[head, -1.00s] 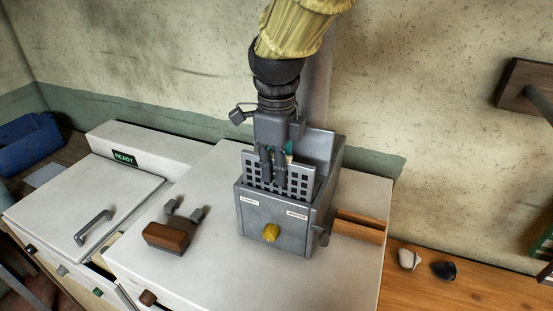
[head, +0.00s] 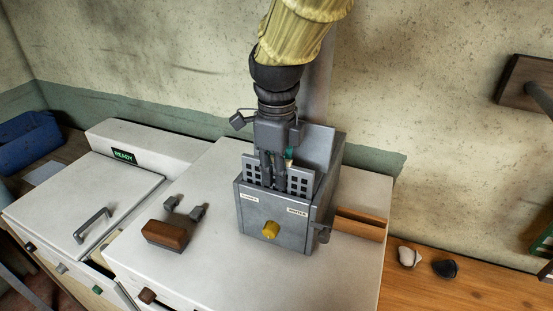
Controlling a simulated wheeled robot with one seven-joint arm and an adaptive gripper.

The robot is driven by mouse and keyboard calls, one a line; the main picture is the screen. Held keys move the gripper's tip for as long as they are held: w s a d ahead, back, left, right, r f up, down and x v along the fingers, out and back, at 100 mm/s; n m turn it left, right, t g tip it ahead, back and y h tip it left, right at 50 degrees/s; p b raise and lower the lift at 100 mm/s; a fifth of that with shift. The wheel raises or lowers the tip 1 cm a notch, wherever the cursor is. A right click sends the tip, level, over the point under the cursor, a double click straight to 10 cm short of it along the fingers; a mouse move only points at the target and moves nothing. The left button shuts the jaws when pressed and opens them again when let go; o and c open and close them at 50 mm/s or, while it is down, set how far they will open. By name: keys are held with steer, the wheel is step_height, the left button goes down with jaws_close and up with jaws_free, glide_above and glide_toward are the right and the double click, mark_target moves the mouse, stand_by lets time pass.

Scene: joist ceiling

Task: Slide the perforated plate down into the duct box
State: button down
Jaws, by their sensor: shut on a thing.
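The perforated plate (head: 299,183) is a grey sheet with square holes, standing upright in the top opening of the duct box (head: 262,217). Its lower part is hidden inside the box, and only the upper rows of holes show above the front wall. My gripper (head: 274,182) is shut on the plate from above, with its fingers across the plate's middle and close to the box rim. The grey box has a yellow knob (head: 270,231) and two small white labels on its front. A taller grey panel (head: 321,146) rises behind the plate.
The box stands on a white cabinet top (head: 206,265). A brown-handled piece (head: 167,233) lies to its left. A lidded white unit with a READY display (head: 124,156) is farther left. A wooden block (head: 361,224) is right of the box, and a white and a black lump lie beyond.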

steer(key=shift+f, duration=0.5)
steer(key=c, duration=1.5)
jaws_free()
steer(key=shift+o, duration=0.2)
step_height(320, 180, up, 9)
steer(key=p, duration=0.2)
steer(key=shift+f+p, duration=0.2)
steer(key=shift+p, duration=0.1)
steer(key=shift+f+b, duration=0.35)
steer(key=shift+b, duration=0.85)
